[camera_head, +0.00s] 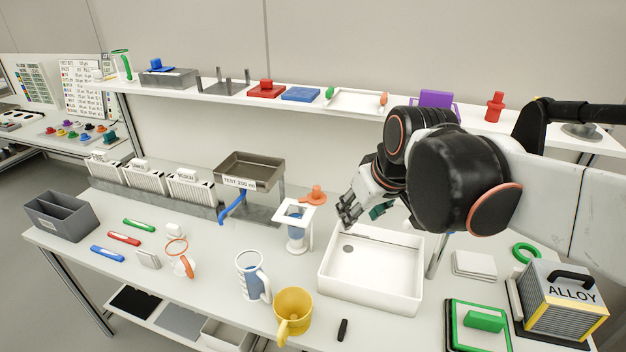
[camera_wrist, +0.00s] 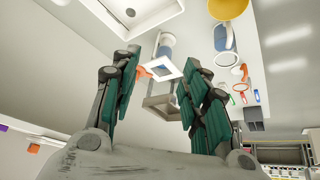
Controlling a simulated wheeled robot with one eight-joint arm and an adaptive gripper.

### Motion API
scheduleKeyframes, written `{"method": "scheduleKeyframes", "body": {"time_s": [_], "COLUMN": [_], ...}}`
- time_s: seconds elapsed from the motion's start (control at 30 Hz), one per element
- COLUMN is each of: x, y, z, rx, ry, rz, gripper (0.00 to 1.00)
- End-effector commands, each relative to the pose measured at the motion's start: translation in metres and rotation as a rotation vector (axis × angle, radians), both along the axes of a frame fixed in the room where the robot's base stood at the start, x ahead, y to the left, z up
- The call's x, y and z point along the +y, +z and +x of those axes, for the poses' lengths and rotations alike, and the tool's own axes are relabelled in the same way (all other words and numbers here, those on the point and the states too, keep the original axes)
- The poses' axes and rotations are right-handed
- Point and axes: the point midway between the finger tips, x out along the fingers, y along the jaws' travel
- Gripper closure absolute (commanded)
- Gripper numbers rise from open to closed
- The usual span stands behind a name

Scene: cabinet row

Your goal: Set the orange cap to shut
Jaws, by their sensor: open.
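The orange cap (camera_head: 316,194) shows in the head view beside the top of a white stand (camera_head: 294,212). In the wrist view the cap (camera_wrist: 143,73) is a small orange patch at the edge of the white frame (camera_wrist: 163,56), partly hidden by a finger. A clear cup with blue contents (camera_head: 296,236) stands inside the stand. My gripper (camera_head: 362,212) is open and empty, to the right of the cap and apart from it, above the white basin. In the wrist view its two green-padded fingers (camera_wrist: 160,72) are spread wide. I cannot tell whether the cap is shut.
A white basin (camera_head: 330,278) lies below my gripper. A grey tray with a blue spout (camera_head: 250,168) stands left of the stand. A blue-filled mug (camera_head: 249,270) and a yellow mug (camera_head: 293,305) stand in front. A shelf (camera_head: 210,91) runs behind and above.

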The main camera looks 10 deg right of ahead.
Motion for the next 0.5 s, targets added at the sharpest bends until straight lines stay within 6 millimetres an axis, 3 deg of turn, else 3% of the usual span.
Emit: {"method": "scheduleKeyframes", "body": {"time_s": [0.03, 0.2, 0.5], "x": [-0.001, -0.002, -0.007], "y": [0.009, 0.021, 0.018], "z": [0.017, 0.068, 0.158], "rx": [0.011, 0.044, 0.092], "ry": [0.023, 0.114, 0.282], "rz": [-0.003, -0.015, -0.026], "gripper": [0.59, 0.59, 0.59]}}
